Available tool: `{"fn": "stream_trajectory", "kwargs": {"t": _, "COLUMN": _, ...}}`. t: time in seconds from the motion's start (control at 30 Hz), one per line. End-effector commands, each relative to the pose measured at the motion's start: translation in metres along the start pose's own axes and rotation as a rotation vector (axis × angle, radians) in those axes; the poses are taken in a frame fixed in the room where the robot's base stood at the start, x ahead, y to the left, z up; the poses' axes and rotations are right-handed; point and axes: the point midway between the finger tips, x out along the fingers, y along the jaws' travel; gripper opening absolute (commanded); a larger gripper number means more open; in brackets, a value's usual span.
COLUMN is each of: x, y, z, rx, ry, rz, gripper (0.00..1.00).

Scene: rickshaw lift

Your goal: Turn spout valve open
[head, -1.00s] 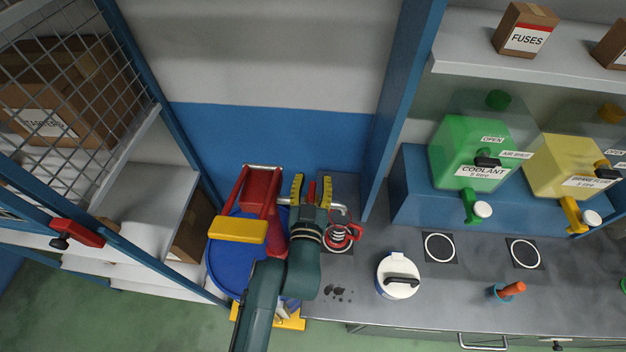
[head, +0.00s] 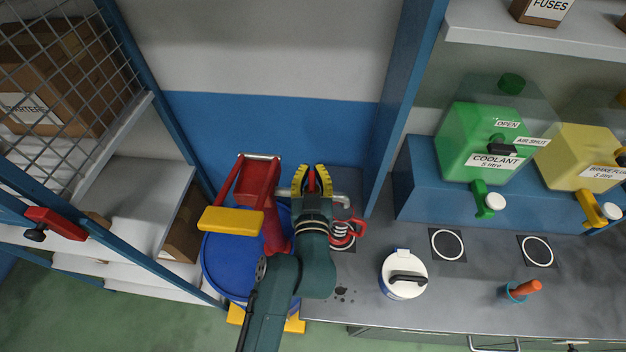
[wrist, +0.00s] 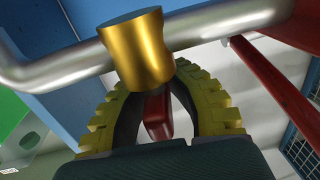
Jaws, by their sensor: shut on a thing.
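The spout valve has a brass body (wrist: 138,45) on a silver pipe (wrist: 225,20) in the wrist view. Its red lever (wrist: 158,115) sits between my yellow-padded fingers. In the head view the silver spout (head: 340,200) runs from the red pump (head: 258,185) on the blue drum (head: 225,265), and the red lever (head: 311,183) shows between the fingertips. My gripper (head: 311,170) is shut on the lever, with its fingertips close to the brass body. The lower part of the lever is hidden by the gripper's palm.
A red-handled container (head: 344,232) stands under the spout end, close beside my wrist. A white lidded canister (head: 404,275) is on the grey bench to the right. A blue post (head: 395,120) rises behind. Green coolant (head: 483,145) and yellow brake fluid (head: 580,155) tanks stand further right.

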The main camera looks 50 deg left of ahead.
Motion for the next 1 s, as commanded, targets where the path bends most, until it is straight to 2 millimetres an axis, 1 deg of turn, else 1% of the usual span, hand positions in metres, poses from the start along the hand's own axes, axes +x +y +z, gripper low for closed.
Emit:
{"fn": "stream_trajectory", "kwargs": {"t": 0.03, "x": 0.0, "y": 0.002, "z": 0.01, "rx": -0.003, "ry": 0.011, "rz": -0.021, "gripper": 0.0}}
{"fn": "stream_trajectory", "kwargs": {"t": 0.1, "x": 0.0, "y": 0.0, "z": 0.011, "rx": -0.004, "ry": 0.01, "rz": -0.063, "gripper": 0.0}}
{"fn": "stream_trajectory", "kwargs": {"t": 0.47, "x": -0.002, "y": -0.006, "z": 0.007, "rx": -0.006, "ry": 0.008, "rz": -0.331, "gripper": 0.0}}
{"fn": "stream_trajectory", "kwargs": {"t": 1.0, "x": -0.009, "y": -0.018, "z": 0.0, "rx": -0.004, "ry": 0.004, "rz": -0.847, "gripper": 0.0}}
